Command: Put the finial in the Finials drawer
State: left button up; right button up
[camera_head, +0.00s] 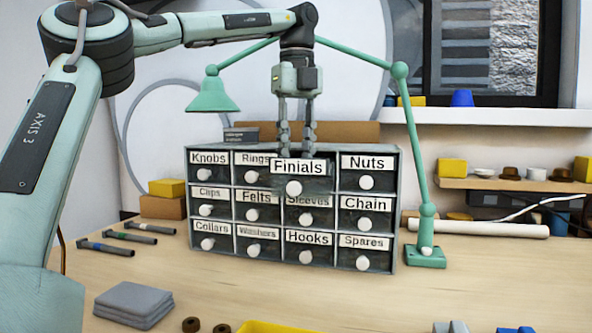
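The Finials drawer (297,168) is in the top row of the small parts cabinet (390,236). It is pulled out towards me, past the fronts beside it. My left gripper (297,150) points straight down over this drawer, behind its label. Its two fingers stand apart with a gap between them, and I see nothing in the gap. The fingertips are at the drawer's top edge and partly hidden by its front. No finial shows; the inside of the drawer is hidden from this angle. My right gripper is not in view.
A green lamp (426,252) stands right of the cabinet, its arm arching behind my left wrist. Several dark-handled tools (130,237), grey folded cloths (133,302) and a yellow tray (285,327) lie on the bench. The wood in front of the cabinet is clear.

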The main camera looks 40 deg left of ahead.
pick_arm(q)
jog(key=shift+r, duration=1.75)
